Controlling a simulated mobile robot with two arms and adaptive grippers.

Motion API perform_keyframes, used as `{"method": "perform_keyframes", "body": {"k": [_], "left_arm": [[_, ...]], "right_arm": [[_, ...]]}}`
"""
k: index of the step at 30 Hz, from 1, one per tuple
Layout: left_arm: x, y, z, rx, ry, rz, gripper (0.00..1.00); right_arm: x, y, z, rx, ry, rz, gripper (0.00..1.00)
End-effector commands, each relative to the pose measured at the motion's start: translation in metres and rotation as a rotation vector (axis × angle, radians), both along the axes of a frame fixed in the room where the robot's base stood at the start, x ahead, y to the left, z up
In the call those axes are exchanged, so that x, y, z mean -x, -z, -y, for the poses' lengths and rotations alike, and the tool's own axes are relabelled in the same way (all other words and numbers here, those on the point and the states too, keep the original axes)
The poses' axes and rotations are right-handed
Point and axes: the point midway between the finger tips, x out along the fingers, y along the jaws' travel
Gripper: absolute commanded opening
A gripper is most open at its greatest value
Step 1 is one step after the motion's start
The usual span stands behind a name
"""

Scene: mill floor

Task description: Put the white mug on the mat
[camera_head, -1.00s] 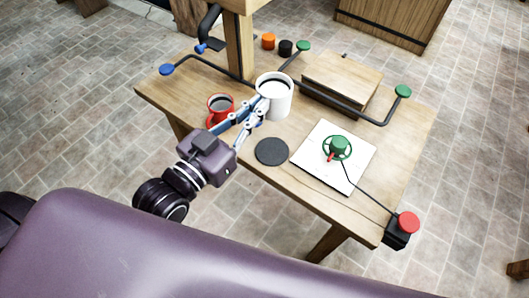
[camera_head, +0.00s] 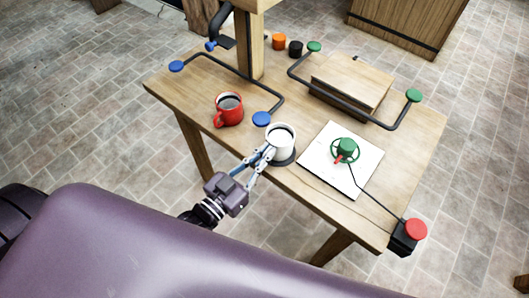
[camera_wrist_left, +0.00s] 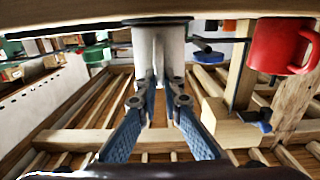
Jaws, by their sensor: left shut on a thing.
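The white mug (camera_head: 282,145), with dark contents, stands upright over the round dark mat (camera_head: 285,163) near the table's front edge. The mat's rim shows below the mug's base. I cannot tell for sure whether the base touches it. My left gripper (camera_head: 270,152) is shut on the near left side of the mug. In the left wrist view the fingers hold the white mug (camera_wrist_left: 174,45), with the dark mat (camera_wrist_left: 150,21) at its end. My right gripper is not in view.
A red mug (camera_head: 231,112) stands to the left on the table (camera_head: 330,205). Blue-ended (camera_head: 262,119) and green-ended (camera_head: 413,95) bent bars lie behind. A white plate with a green valve (camera_head: 346,148) is close right. A red button (camera_head: 416,229) sits at the right corner.

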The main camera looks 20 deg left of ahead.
Motion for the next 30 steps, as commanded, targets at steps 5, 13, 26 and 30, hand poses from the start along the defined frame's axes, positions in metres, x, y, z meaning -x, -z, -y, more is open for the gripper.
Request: {"method": "perform_keyframes", "body": {"k": [5,13,26,30], "left_arm": [[0.0,-0.001,0.0,0.001,0.0,0.003,0.0],[0.0,0.003,0.0,0.001,0.0,0.001,0.14],[0.0,-0.001,0.0,0.001,0.0,0.002,0.24],[0.012,0.003,-0.005,-0.001,0.0,-0.003,0.24]], "right_arm": [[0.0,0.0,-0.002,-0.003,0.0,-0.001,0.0],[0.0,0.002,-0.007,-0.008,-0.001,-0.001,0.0],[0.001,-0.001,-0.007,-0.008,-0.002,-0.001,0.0],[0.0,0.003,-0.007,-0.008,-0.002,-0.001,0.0]]}}
